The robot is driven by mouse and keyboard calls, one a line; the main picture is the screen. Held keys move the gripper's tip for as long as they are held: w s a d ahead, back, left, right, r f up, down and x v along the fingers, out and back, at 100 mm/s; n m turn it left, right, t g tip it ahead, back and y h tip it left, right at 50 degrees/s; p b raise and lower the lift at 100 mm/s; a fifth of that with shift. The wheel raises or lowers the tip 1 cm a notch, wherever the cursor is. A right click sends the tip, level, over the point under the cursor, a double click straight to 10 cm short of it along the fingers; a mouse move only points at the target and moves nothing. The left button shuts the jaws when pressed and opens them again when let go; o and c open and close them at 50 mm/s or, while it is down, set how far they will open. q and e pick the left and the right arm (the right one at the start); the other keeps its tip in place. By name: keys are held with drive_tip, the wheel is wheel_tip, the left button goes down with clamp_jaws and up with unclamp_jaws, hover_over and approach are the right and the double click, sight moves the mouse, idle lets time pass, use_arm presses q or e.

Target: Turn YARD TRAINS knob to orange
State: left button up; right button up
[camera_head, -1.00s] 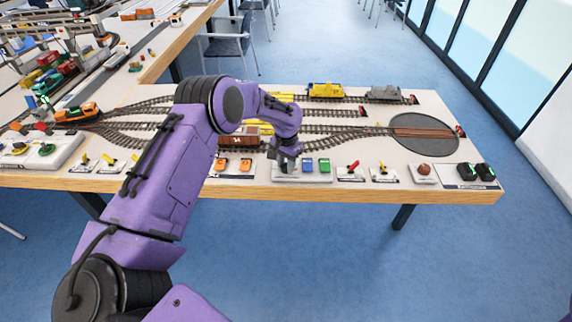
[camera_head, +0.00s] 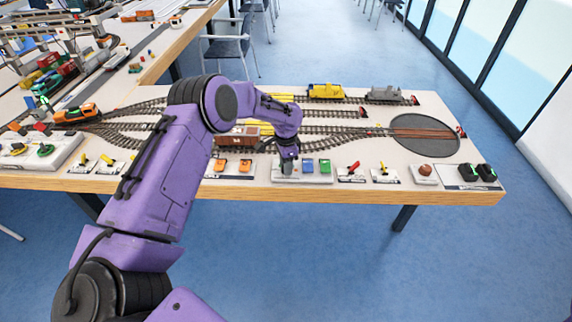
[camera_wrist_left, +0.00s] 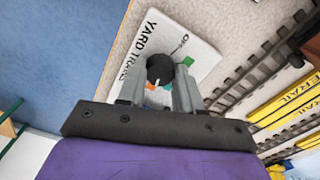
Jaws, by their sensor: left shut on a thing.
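The YARD TRAINS panel (camera_wrist_left: 195,45) is a pale plate with black lettering, near the table's front edge; in the head view the panel (camera_head: 279,179) is partly behind my gripper. Its round dark knob (camera_wrist_left: 159,68) has a white pointer line, which seems to point toward the gripper side, near the coloured marks. My right gripper is out of view.
Tracks with a brown wagon (camera_head: 237,136) lie behind. A red lever (camera_head: 353,168) and a turntable (camera_head: 424,135) are farther right.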

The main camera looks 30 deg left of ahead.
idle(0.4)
use_arm(q)
drive_tip(key=o, duration=1)
drive_tip(key=shift+o, duration=0.2)
wheel_tip(320, 180, up, 11)
drive_tip(key=b, duration=0.1)
drive_tip(key=shift+f, duration=0.2)
